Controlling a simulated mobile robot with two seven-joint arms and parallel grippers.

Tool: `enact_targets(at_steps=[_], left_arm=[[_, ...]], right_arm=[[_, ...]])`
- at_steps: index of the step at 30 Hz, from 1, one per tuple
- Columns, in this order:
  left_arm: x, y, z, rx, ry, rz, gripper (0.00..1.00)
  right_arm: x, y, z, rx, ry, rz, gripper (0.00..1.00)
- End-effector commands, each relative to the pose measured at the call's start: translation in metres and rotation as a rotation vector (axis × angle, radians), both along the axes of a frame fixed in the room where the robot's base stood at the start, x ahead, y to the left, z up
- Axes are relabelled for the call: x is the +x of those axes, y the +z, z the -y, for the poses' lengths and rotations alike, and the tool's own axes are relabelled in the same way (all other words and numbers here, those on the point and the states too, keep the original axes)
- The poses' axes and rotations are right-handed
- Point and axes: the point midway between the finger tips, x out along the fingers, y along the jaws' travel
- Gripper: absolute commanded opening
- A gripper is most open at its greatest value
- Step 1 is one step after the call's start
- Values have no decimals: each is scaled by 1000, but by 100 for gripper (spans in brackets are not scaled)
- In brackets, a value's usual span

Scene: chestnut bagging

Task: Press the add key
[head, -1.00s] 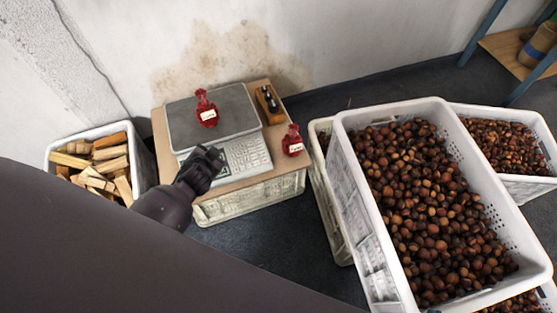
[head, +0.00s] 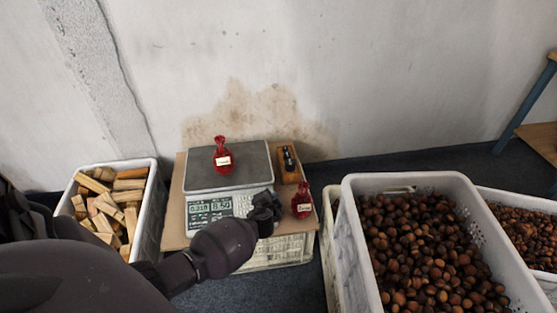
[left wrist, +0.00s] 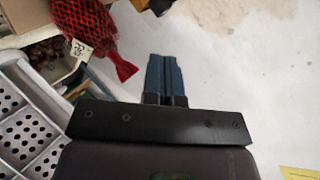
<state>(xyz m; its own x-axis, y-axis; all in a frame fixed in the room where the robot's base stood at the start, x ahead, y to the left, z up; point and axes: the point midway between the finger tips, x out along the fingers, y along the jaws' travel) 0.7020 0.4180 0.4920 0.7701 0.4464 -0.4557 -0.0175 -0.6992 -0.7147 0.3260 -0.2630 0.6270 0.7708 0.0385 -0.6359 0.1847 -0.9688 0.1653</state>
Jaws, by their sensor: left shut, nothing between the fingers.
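The scale (head: 205,176) stands on a board, with a lit display (head: 208,211) on its front. A red net bag (head: 222,160) with a white label sits on its plate. My left gripper (head: 270,201) is at the right end of the scale's front and covers most of the keypad there. The add key cannot be made out behind it, and I cannot tell whether the fingertips touch a key. In the left wrist view the fingers (left wrist: 165,76), with blue pads, are shut together and empty. My right gripper is not in view.
A second red bag (head: 302,201) stands just right of my gripper; a red bag also shows in the left wrist view (left wrist: 84,25). A wooden holder (head: 290,166) sits behind it. A wood-filled crate (head: 150,205) is left, a chestnut crate (head: 352,240) right.

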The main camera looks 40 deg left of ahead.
Motion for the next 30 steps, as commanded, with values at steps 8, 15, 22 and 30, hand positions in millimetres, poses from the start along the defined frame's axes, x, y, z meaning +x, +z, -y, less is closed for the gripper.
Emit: enact_targets(at_steps=[8, 15, 22, 30], left_arm=[[2, 1, -1, 2, 1, 2, 0], [1, -6, -2, 2, 1, -2, 0], [2, -34, -7, 2, 1, -12, 0], [9, -65, -14, 2, 1, -11, 0]], right_arm=[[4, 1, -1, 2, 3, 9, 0], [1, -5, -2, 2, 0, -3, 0], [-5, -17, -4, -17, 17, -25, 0], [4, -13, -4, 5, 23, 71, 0]])
